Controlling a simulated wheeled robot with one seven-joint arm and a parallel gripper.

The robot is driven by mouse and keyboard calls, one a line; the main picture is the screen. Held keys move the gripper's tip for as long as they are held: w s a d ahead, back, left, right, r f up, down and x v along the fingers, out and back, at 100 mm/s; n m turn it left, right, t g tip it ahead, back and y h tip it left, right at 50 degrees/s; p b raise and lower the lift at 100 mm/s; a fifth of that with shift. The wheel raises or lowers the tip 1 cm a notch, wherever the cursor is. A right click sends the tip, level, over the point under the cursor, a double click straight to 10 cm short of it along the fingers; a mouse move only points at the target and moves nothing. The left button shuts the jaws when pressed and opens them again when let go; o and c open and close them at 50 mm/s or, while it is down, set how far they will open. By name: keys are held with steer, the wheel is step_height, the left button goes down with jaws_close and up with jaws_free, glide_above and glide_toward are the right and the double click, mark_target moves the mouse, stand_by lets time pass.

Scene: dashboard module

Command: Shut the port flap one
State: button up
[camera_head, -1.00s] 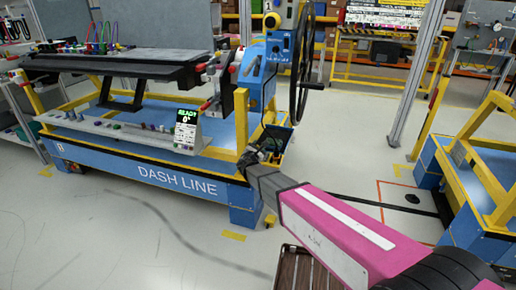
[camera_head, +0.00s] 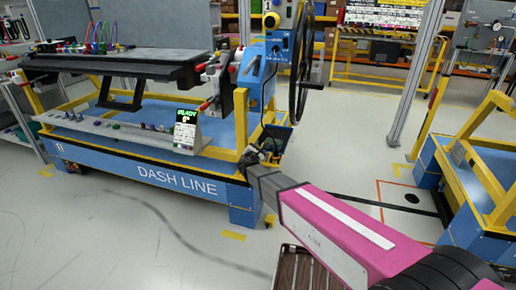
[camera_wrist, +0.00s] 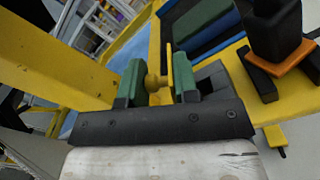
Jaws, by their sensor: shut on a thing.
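My gripper (camera_wrist: 160,84) has green fingertips and is closed around a small yellow part in the wrist view. That part has a round knob (camera_wrist: 153,83) and a thin upright yellow plate (camera_wrist: 170,62) beside it, which looks like the port flap. Its number cannot be read, and its hinge is hidden. In the head view my gripper (camera_head: 251,158) is at the right end of the blue bench marked DASH LINE (camera_head: 178,183), near the yellow post. The flap cannot be made out there.
A yellow beam (camera_wrist: 55,60) runs close on the left in the wrist view. A black block on an orange base (camera_wrist: 278,40) stands at the right. In the head view, a black wheel (camera_head: 302,65) rises above the bench end, and a second yellow-framed stand (camera_head: 480,160) is at right.

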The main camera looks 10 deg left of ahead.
steer(key=m, duration=0.2)
steer(key=shift+d+f+m, duration=0.1)
steer(key=shift+d+m, duration=0.2)
steer(key=shift+d, duration=0.1)
steer(key=shift+d+f+m, duration=0.2)
steer(key=shift+d+m, duration=0.05)
steer(key=shift+m, duration=0.45)
steer(key=shift+d+f+m, duration=0.15)
steer(key=shift+d+m, duration=0.05)
steer(key=shift+m, duration=0.5)
steer(key=o, duration=0.8)
steer(key=shift+s, duration=0.1)
steer(key=shift+o, duration=0.2)
